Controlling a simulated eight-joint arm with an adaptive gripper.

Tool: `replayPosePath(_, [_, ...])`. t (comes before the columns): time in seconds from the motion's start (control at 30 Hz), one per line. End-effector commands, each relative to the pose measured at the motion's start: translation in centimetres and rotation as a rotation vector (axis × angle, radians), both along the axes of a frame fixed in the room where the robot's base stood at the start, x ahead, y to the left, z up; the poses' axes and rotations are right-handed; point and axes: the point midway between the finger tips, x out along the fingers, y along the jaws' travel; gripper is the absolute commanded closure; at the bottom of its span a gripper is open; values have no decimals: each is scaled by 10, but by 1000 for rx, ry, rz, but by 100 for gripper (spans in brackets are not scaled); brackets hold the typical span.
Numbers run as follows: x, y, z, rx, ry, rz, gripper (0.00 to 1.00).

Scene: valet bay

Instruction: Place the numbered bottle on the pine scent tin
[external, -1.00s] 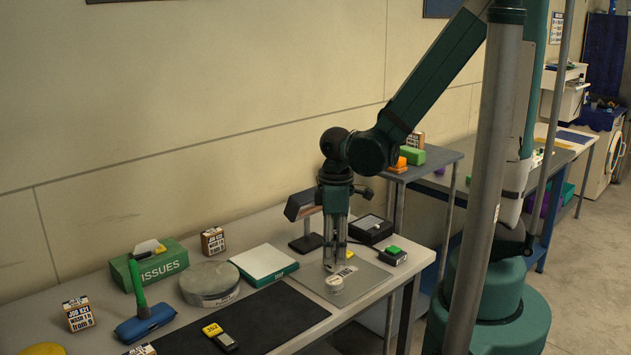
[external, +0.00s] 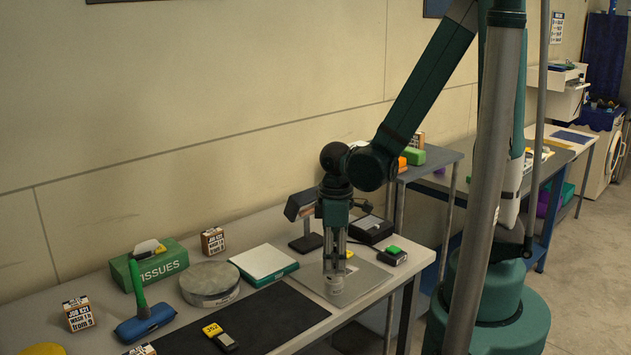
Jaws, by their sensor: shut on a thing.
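My gripper (external: 335,271) points straight down over the grey plate at the right end of the bench. It is shut on a small pale bottle (external: 336,287), whose lower part shows below the fingers. Its number cannot be read, and I cannot tell whether it touches the plate. The pine scent tin (external: 211,299) is a wide, low, round grey tin with small lettering, standing left of my gripper. Its flat top is bare.
A white and green box (external: 264,262) lies between tin and gripper. The grey plate (external: 372,274) has free room. A scanner stand (external: 306,243), black box (external: 371,229) and green-buttoned box (external: 393,255) stand close by. A tissue box (external: 162,265) and blue brush (external: 146,323) are left.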

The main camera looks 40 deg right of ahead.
Motion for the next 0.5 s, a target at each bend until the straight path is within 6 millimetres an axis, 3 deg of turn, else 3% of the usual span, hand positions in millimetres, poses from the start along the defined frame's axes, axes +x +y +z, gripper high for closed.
replayPosePath(0.3, [0, 0, -4, 0, 0, 0, 89])
replayPosePath(0.33, [0, 0, -3, 0, 0, 0, 70])
replayPosePath(0.43, [0, 0, -3, 0, 0, 0, 58])
replayPosePath(0.5, [0, 0, -3, 0, 0, 0, 58])
